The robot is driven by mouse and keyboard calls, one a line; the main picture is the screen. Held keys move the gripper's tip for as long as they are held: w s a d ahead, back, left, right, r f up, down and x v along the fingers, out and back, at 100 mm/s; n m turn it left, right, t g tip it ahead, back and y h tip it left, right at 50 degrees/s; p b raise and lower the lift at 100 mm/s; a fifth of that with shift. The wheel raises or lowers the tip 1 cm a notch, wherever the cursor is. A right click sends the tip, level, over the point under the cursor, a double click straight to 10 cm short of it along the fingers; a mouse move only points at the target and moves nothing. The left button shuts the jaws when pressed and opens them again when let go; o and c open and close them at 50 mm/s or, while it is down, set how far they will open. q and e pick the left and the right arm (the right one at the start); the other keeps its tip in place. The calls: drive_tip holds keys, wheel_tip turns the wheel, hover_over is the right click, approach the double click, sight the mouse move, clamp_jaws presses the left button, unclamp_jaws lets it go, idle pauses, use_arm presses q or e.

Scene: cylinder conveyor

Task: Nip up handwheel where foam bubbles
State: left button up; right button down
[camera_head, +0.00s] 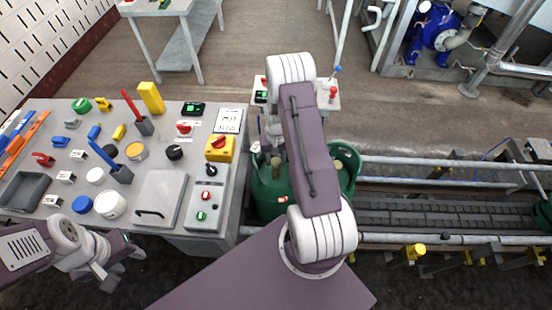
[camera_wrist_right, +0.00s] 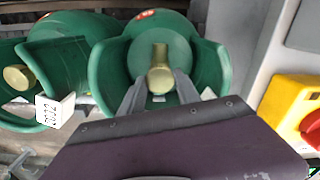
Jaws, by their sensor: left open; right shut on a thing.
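Green gas cylinders stand at the conveyor's near end, partly hidden by my right arm in the head view; one (camera_head: 268,200) shows left of the arm, another (camera_head: 345,160) right of it. In the right wrist view, my right gripper (camera_wrist_right: 159,84) reaches inside the collar of a green cylinder (camera_wrist_right: 212,70). Its fingers are shut on the brass handwheel (camera_wrist_right: 160,62) at the valve, one on each side. A second brass valve (camera_wrist_right: 18,77) shows on the neighbouring cylinder. I cannot make out foam bubbles. My left gripper (camera_head: 122,268) is open and empty at the lower left, beside the bench.
A grey bench (camera_head: 60,196) at left carries tools, pots, switches and a tray. A yellow box with a red knob (camera_head: 219,148) sits near its right edge. The roller conveyor (camera_head: 440,212) runs right between rails. A white tag (camera_wrist_right: 55,108) hangs by the neighbouring cylinder.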

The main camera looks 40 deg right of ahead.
sight(276, 161)
drive_tip(key=c, duration=0.9)
unclamp_jaws()
wheel_tip(276, 161, up, 9)
drive_tip(key=shift+r, duration=0.1)
